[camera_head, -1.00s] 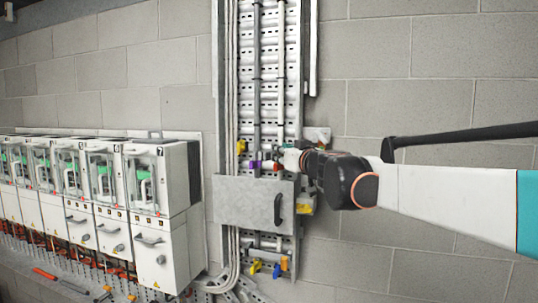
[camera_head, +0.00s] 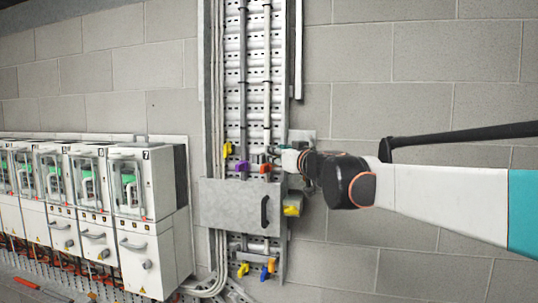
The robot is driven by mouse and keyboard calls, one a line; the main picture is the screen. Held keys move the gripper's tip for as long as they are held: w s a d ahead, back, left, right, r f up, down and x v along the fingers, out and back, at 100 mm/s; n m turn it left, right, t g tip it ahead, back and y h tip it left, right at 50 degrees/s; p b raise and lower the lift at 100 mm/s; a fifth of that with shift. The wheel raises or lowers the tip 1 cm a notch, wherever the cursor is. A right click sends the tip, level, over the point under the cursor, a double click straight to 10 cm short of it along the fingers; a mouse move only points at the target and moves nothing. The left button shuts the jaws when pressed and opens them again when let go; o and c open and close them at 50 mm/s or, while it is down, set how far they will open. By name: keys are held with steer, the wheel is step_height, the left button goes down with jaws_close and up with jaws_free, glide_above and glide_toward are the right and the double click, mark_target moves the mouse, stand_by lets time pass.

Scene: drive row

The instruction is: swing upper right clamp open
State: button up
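Small coloured clamps sit on the vertical cable ladder (camera_head: 256,110). Just above the metal cover plate (camera_head: 235,203) are a yellow clamp (camera_head: 228,149), a purple clamp (camera_head: 243,166) and an orange-red clamp (camera_head: 265,168), the rightmost of the upper ones. My gripper (camera_head: 281,160) is at the right side of the ladder, close to the orange-red clamp. Whether it touches the clamp is too small to tell. The fingers are partly hidden by my wrist and their opening cannot be made out.
The cover plate has a black handle (camera_head: 265,212). A yellow part (camera_head: 292,210) sits to its right, and yellow, blue and orange clamps (camera_head: 268,270) sit below. A row of white drive units (camera_head: 147,222) stands at the left. The block wall at the right is bare.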

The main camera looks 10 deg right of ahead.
steer(key=shift+o, duration=0.8)
steer(key=shift+w+d, duration=0.45)
steer(key=shift+d, duration=0.2)
steer(key=shift+a+f, duration=0.15)
steer(key=shift+a, duration=0.1)
steer(key=shift+s, duration=0.15)
steer(key=v, duration=1.2)
steer(key=shift+a, duration=0.1)
